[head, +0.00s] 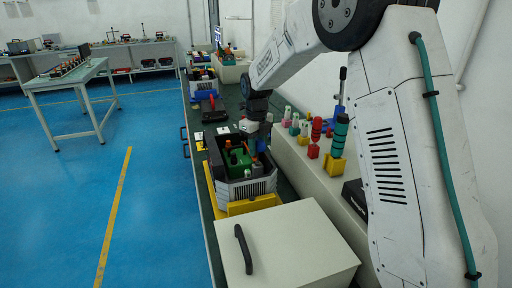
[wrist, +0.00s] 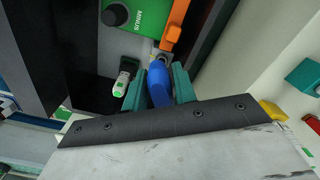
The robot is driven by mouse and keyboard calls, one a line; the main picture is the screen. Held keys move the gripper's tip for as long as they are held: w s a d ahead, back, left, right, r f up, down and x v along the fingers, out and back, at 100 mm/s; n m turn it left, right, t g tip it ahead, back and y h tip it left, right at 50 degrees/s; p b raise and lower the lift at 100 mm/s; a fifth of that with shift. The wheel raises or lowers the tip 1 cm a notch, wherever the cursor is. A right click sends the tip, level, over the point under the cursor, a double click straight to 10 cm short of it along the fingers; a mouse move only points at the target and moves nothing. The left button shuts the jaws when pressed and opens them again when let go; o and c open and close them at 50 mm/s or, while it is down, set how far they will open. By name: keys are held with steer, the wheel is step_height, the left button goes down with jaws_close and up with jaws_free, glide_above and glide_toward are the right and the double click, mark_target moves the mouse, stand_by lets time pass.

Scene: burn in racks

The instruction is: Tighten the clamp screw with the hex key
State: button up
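My gripper (head: 262,148) reaches down into the right side of an open grey housing (head: 248,189) on the bench. In the wrist view its two teal fingers (wrist: 158,90) are closed on a blue handle, which appears to be the hex key (wrist: 158,84). The handle's far end points at a small grey round part, perhaps the clamp screw (wrist: 168,46), beside an orange lever-like piece (wrist: 181,22). I cannot tell whether the key's tip sits in the screw. A green block marked MINUS (wrist: 139,14) with a black knob is next to it.
A small white-and-green cylinder (wrist: 125,76) lies close to the left finger. A cream box with a black handle (head: 285,250) stands nearer on the bench.

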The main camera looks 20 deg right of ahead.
steer(key=shift+d+r, duration=0.1)
steer(key=shift+r, duration=0.05)
steer(key=shift+r, duration=2.85)
